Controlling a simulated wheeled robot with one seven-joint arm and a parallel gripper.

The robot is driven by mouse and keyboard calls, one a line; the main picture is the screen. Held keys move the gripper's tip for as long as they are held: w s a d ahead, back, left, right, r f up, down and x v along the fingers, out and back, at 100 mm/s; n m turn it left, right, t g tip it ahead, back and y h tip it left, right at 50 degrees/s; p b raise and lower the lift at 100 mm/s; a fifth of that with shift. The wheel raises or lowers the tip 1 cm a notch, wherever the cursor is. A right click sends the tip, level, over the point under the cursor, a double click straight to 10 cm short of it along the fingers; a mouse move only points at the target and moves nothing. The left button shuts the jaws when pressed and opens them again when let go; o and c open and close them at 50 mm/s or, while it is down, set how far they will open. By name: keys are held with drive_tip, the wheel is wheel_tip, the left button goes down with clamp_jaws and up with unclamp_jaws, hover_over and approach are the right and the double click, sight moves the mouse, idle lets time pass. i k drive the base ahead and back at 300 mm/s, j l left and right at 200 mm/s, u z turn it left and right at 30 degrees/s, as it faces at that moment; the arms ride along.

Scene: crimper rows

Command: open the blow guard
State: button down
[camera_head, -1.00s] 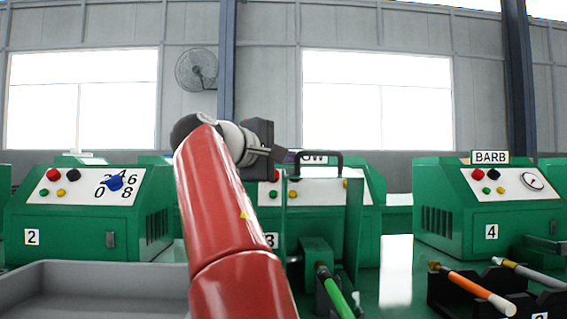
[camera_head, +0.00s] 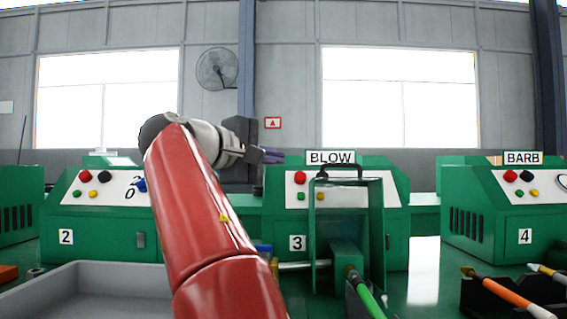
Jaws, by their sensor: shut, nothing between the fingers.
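The machine with the BLOW sign (camera_head: 330,158) stands right of centre and bears the number 3. Its guard (camera_head: 377,235) is an upright green frame at the front of the machine, with a black handle (camera_head: 340,168) along its top. The guard appears to be down over the front. My gripper (camera_head: 270,156) is shut and empty, left of the handle and apart from it in the picture. Its dark body and purplish fingers point right. How far it is from the handle in depth is hard to tell.
A green-tipped rod (camera_head: 366,298) sticks out below the guard. A grey tray (camera_head: 85,270) lies at the lower left. Machine 2 (camera_head: 100,205) stands left and the BARB machine (camera_head: 510,215) right. A dark rack (camera_head: 482,298) with rods is at the lower right.

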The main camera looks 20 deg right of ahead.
sight(377, 260)
drive_tip(key=k, duration=1)
